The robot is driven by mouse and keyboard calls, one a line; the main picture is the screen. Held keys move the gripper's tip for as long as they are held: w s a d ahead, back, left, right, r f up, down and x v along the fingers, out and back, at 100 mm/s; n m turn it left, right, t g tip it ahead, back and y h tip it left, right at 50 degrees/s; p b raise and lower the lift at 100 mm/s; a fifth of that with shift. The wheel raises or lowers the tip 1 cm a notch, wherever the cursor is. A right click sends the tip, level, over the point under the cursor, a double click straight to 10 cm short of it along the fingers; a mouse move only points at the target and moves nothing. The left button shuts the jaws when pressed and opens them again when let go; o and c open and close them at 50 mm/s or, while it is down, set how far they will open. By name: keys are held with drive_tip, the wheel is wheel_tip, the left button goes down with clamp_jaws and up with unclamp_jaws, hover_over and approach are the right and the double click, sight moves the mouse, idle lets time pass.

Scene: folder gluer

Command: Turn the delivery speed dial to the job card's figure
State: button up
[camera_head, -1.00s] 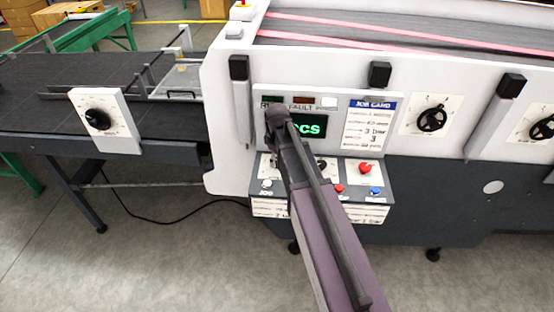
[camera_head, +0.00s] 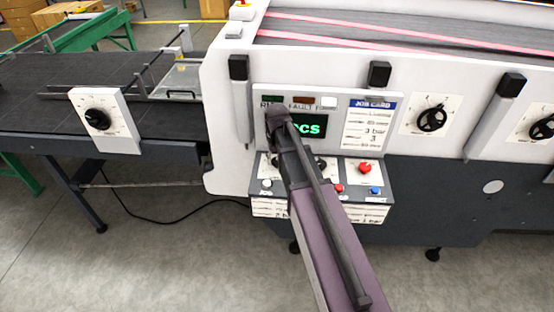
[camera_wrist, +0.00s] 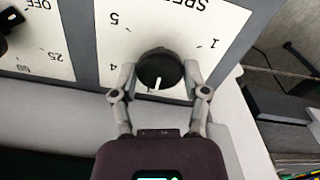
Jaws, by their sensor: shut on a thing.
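The black speed dial (camera_wrist: 160,68) is in the wrist view, on a white plate lettered SPEED (camera_wrist: 185,12), which appears upside down. The figures 1, 4 and 5 show around it; the side nearest me is partly covered. A white pointer mark on the dial faces the bottom of the picture. My gripper (camera_wrist: 160,76) is shut on the dial, one finger on each side. In the head view my arm hides the gripper and much of the panel. The job card (camera_head: 369,125) is on the machine front; "3 bar" and a "3" below it are readable, smaller lines blurred.
A second plate (camera_wrist: 30,45) with another black knob (camera_wrist: 10,20) lies left of the speed plate. In the head view, a red button (camera_head: 365,167) and a blue button (camera_head: 375,190) sit right of my arm. A green-lit display (camera_head: 312,127) is above.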

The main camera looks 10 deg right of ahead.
drive_tip(key=shift+s+m, duration=0.15)
drive_tip(key=shift+m, duration=0.15)
drive_tip(key=o, duration=1.1)
drive_tip(key=shift+o, duration=0.2)
